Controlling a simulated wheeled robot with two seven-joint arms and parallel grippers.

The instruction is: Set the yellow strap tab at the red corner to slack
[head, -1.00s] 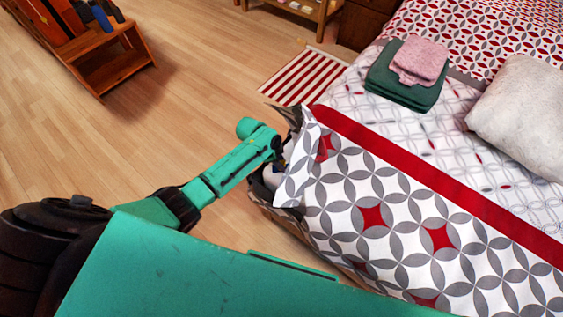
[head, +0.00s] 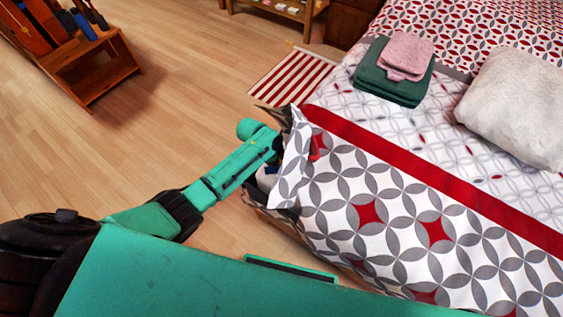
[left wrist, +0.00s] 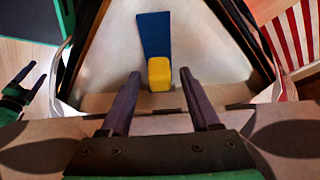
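The yellow tab (left wrist: 159,74) shows in the left wrist view at the lower end of a blue strap (left wrist: 153,35), against a pale surface. My left gripper (left wrist: 160,79) is open, with one dark finger on each side of the tab. The fingertips are close to it; I cannot tell whether they touch. In the head view my left arm reaches the near-left bed corner, where a red patch (head: 318,146) shows on the patterned cover (head: 400,215). The folded cover hides the fingers and tab there. A second gripper, apparently my right one (left wrist: 29,80), shows at the left wrist view's edge, fingers apart.
Folded green towels (head: 393,88) with a pink one (head: 407,58) and a pale pillow (head: 515,105) lie on the bed. A striped rug (head: 292,80) is beside it. A wooden rack (head: 95,70) stands far left. The floor between is clear.

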